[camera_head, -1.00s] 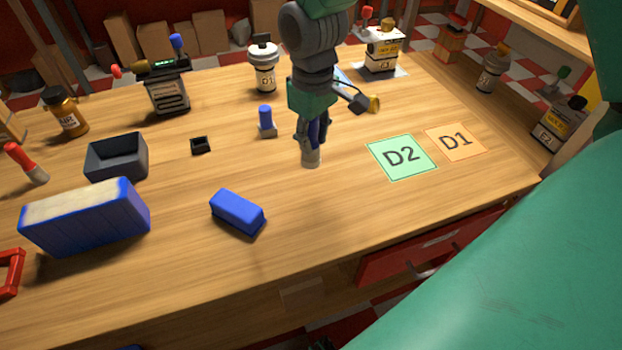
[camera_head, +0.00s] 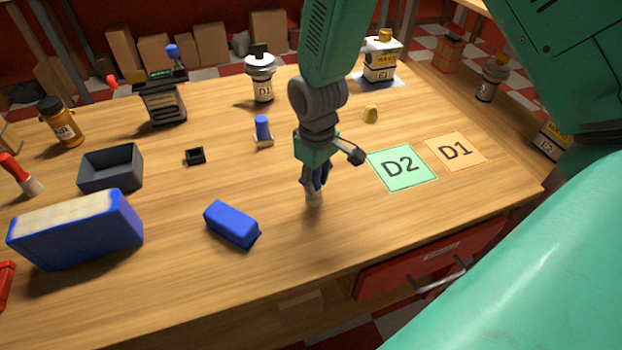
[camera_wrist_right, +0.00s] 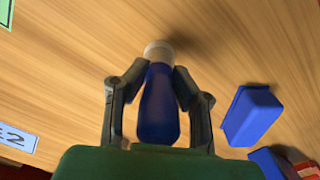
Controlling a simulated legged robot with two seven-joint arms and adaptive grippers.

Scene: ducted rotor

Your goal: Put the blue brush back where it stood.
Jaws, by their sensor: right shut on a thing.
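My right gripper (camera_head: 314,184) is shut on the blue brush and holds it with its pale bristle end down, above the middle of the bench. In the right wrist view the blue handle (camera_wrist_right: 158,105) lies between the two fingers, and the pale end (camera_wrist_right: 158,48) points away from the palm. In the head view the gripper mostly hides the handle, and the pale end (camera_head: 313,200) shows below it. I cannot tell whether that end touches the wood. My left gripper is not in view.
A blue block (camera_head: 232,225) lies left of the brush. Behind stand a blue-topped piece (camera_head: 263,130), a small black holder (camera_head: 195,156) and a dark grey tray (camera_head: 111,168). A red-handled brush (camera_head: 20,175) is far left. Cards D2 (camera_head: 402,167) and D1 (camera_head: 456,152) lie right.

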